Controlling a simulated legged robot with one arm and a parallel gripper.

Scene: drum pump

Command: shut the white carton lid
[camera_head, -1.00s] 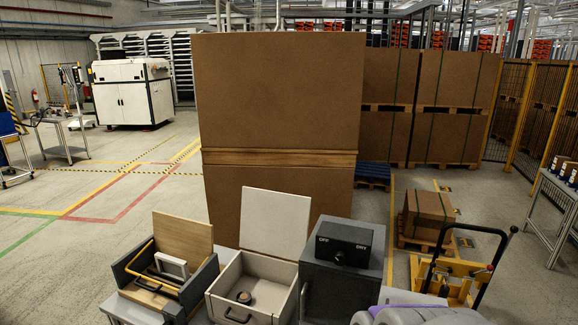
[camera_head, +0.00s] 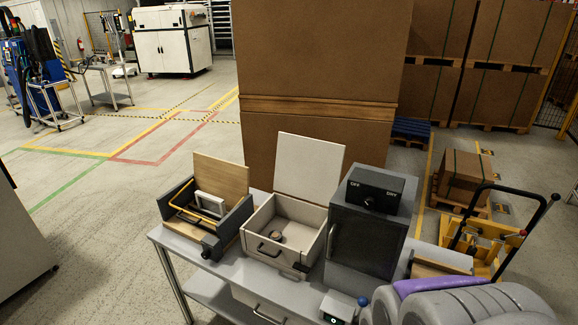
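The white carton (camera_head: 262,243) stands open on a grey table (camera_head: 233,268), between a grey box on its left and a dark cabinet on its right. Its white lid (camera_head: 309,167) stands up at the back, leaning slightly backward. A small round brown-and-dark object (camera_head: 275,237) lies inside the carton. My gripper is not in view; grey rounded parts with a purple band at the lower right look like my arm.
The grey box (camera_head: 228,230) has a raised wooden lid (camera_head: 221,176) and a yellow bar. The dark cabinet (camera_head: 356,243) has an OFF/DRY knob unit (camera_head: 375,190) on top. A tall brown stack (camera_head: 320,65) stands behind the table. Floor at the left is largely clear.

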